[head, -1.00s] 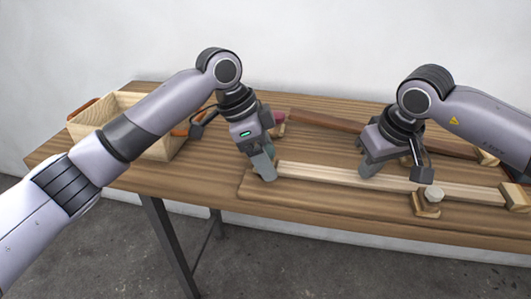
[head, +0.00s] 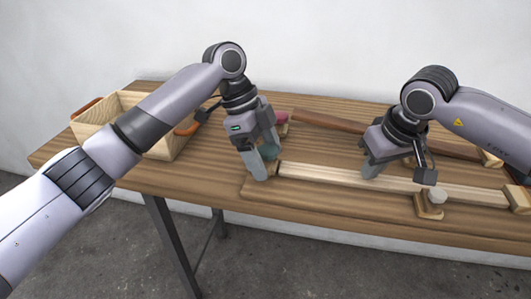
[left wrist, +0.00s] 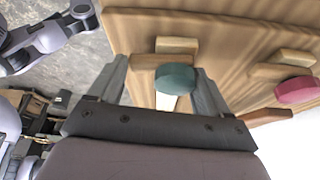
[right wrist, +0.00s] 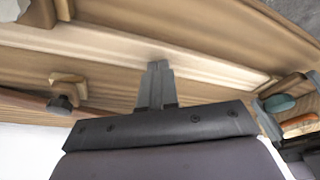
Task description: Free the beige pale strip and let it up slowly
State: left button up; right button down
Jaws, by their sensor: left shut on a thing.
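The beige pale strip (head: 322,174) lies along the front of the board, and also crosses the right wrist view (right wrist: 215,70). A clamp with a teal knob (head: 270,152) is at its left end; the knob shows between my left fingers in the left wrist view (left wrist: 174,79). My left gripper (head: 257,165) has a finger on either side of the clamp and is shut on its wooden block (left wrist: 146,61). My right gripper (head: 371,168) has its fingers together and down at the strip (right wrist: 158,75); exact contact is hard to tell. A white-knobbed clamp (head: 437,194) stands by the strip's right part.
A dark brown strip (head: 345,124) lies behind, with a pink-knobbed clamp (head: 281,117) at its left end. A wooden box (head: 160,146) with orange handles stands at the table's left. Bare tabletop lies between the box and the board.

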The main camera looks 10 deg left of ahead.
aim_at(265, 153)
pick_arm(q)
jog(key=shift+s+d+r, duration=0.1)
jog(key=shift+d+r, duration=0.1)
pick_arm(e)
jog(key=shift+s+f, duration=0.1)
jog(key=shift+f, duration=0.25)
pick_arm(q)
jog(key=o, duration=1)
jog(key=shift+a+f, duration=0.1)
jog(key=shift+r, duration=3.45)
pick_arm(e)
jog(key=shift+r, duration=0.2)
pick_arm(q)
jog(key=shift+r+p, duration=0.6)
jog(key=shift+p, duration=0.05)
pick_arm(e)
jog(key=shift+r, duration=1.2)
pick_arm(q)
jog(key=shift+r+p, duration=0.35)
jog(key=shift+p, duration=0.05)
pick_arm(e)
jog(key=shift+r, duration=0.65)
pick_arm(q)
jog(key=shift+r+p, duration=0.8)
jog(key=shift+r, duration=0.05)
pick_arm(e)
jog(key=shift+r, duration=1.35)
